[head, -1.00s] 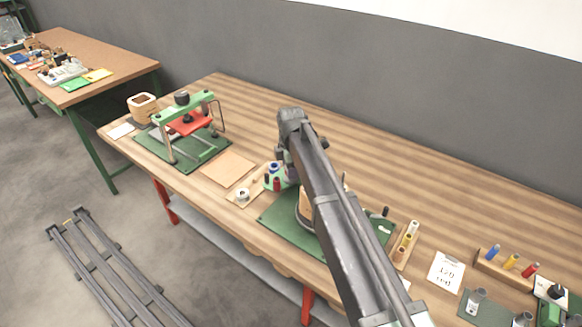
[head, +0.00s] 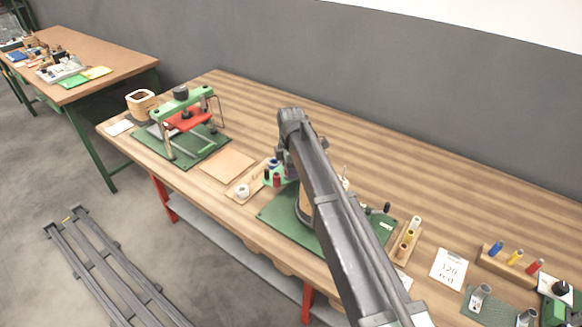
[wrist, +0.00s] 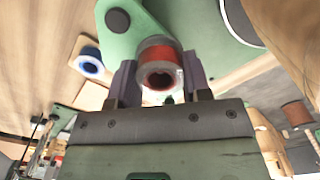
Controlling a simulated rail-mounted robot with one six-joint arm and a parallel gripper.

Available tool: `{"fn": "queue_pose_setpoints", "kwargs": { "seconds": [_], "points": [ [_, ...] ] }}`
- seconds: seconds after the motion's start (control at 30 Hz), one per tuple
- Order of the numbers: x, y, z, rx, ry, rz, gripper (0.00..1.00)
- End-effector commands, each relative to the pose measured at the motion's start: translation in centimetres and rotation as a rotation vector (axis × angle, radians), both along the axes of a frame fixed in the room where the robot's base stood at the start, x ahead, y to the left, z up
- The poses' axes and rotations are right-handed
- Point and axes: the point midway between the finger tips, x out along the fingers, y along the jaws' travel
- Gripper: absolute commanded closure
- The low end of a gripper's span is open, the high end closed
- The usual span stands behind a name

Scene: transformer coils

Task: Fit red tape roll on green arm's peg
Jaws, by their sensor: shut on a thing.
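In the wrist view the red tape roll (wrist: 160,54) sits between the two grey fingers of my gripper (wrist: 160,75), its open hole facing the camera. My gripper is shut on it. The green arm (wrist: 150,15), a flat plate with a dark round knob (wrist: 118,19), lies just beyond the roll in the picture. The peg is not clearly visible, and I cannot tell whether the roll is around it or touching the plate.
A blue roll (wrist: 90,64) is left of my gripper in the wrist view. In the head view a white roll (head: 242,190) stands on a small wooden board, and a green press frame (head: 190,107) stands to the left. A spool rack (head: 408,240) is at right.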

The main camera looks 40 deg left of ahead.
Motion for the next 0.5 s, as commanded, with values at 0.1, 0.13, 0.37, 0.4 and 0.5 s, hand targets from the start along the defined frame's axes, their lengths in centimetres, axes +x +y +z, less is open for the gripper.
{"fn": "queue_pose_setpoints", "kwargs": {
  "seconds": [0.1, 0.13, 0.37, 0.4, 0.5],
  "points": [
    [0.0, 0.0, -0.26, 0.0, 0.0, 0.0, 0.78],
    [0.0, 0.0, -0.24, 0.0, 0.0, 0.0, 0.78],
    [0.0, 0.0, -0.19, 0.0, 0.0, 0.0, 0.46],
    [0.0, 0.0, -0.19, 0.0, 0.0, 0.0, 0.4],
    [0.0, 0.0, -0.19, 0.0, 0.0, 0.0, 0.26]
  ]
}}
